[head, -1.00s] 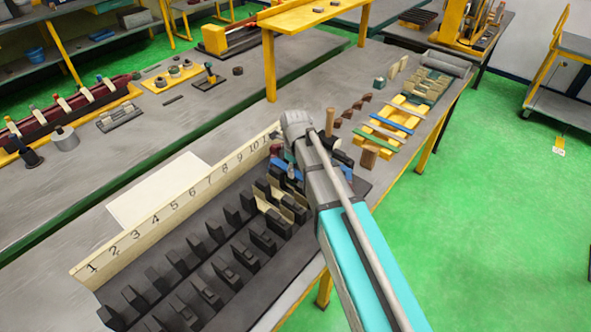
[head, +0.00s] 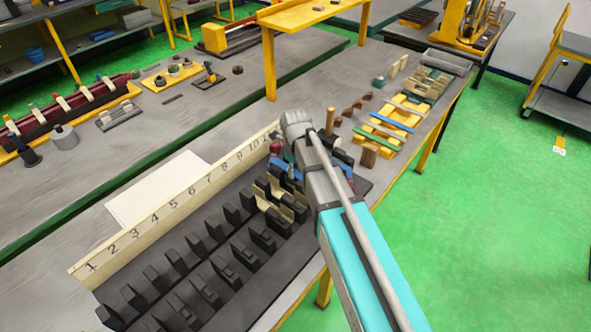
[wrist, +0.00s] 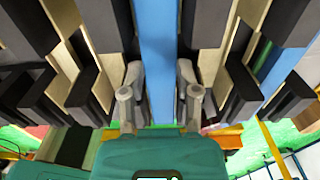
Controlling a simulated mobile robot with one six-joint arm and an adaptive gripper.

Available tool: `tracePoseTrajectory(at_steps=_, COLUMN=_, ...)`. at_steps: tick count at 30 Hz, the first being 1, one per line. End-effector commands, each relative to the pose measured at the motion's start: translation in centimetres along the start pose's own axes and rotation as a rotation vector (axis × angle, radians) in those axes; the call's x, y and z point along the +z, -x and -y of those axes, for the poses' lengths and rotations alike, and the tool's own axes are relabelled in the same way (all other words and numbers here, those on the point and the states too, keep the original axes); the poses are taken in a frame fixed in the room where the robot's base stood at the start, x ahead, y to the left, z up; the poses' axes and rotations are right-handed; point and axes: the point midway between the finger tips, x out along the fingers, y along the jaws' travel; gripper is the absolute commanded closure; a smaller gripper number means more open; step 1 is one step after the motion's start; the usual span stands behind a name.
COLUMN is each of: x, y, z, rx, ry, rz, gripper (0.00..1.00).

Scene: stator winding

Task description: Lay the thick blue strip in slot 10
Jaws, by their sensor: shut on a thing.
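The thick blue strip (wrist: 158,50) runs lengthwise up the middle of the wrist view. My gripper (wrist: 158,90) is shut on it, one finger on each side. The strip lies between dark stator teeth with cream liners beside them; whether it touches the slot floor cannot be told. In the head view my gripper (head: 291,172) is low over the numbered stator block near the 10 and 11 marks (head: 254,147), with blue showing beside it (head: 280,171). My arm hides part of that end, so the exact slot under the strip is unclear.
The black block's teeth (head: 205,250) spread left and toward the front, with empty slots at the lower numbers. A yellow rack (head: 400,112) with blue and green strips stands right of my arm. A wooden peg (head: 330,120) and brown pieces stand nearby. A white sheet (head: 155,185) lies behind the number board.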

Motion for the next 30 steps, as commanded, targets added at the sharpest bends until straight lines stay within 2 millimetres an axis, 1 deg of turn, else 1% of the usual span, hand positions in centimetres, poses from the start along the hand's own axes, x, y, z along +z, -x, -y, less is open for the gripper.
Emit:
tracePoseTrajectory(at_steps=15, x=0.0, y=-0.19, z=0.0, rx=0.0, ry=0.0, rz=0.0, gripper=1.0)
tracePoseTrajectory(at_steps=16, x=0.0, y=-0.19, z=0.0, rx=0.0, ry=0.0, rz=0.0, gripper=0.55)
tracePoseTrajectory(at_steps=20, x=0.0, y=-0.19, z=0.0, rx=0.0, ry=0.0, rz=0.0, gripper=0.3)
tracePoseTrajectory(at_steps=21, x=0.0, y=-0.19, z=0.0, rx=0.0, ry=0.0, rz=0.0, gripper=0.23)
tracePoseTrajectory(at_steps=22, x=0.0, y=-0.2, z=0.0, rx=0.0, ry=0.0, rz=0.0, gripper=0.18)
tracePoseTrajectory(at_steps=30, x=0.0, y=-0.2, z=0.0, rx=0.0, ry=0.0, rz=0.0, gripper=0.18)
